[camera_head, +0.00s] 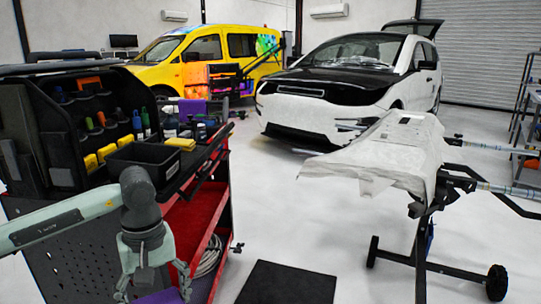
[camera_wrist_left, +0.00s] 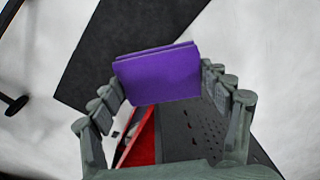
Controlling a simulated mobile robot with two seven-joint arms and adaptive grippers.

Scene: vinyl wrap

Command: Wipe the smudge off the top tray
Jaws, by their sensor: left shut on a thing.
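My left gripper (camera_head: 152,288) is low in the head view, at the near side of the tool cart. It is shut on a purple cloth or pad (camera_head: 161,297), which shows only partly at the bottom edge there. In the left wrist view the flat purple cloth (camera_wrist_left: 158,76) sits between the two fingers of the gripper (camera_wrist_left: 160,85). The cart's black top tray (camera_head: 200,156) is above and beyond the gripper, crowded with bottles and tools. I cannot make out a smudge on it. My right gripper is not in view.
A black bin (camera_head: 143,160) and a yellow sponge-like block (camera_head: 181,144) sit on the cart top. The red lower shelf (camera_head: 207,250) holds a coiled hose. A dark mat (camera_head: 288,284) lies on the floor. A stand with white sheet (camera_head: 385,150) is at right; open floor lies between.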

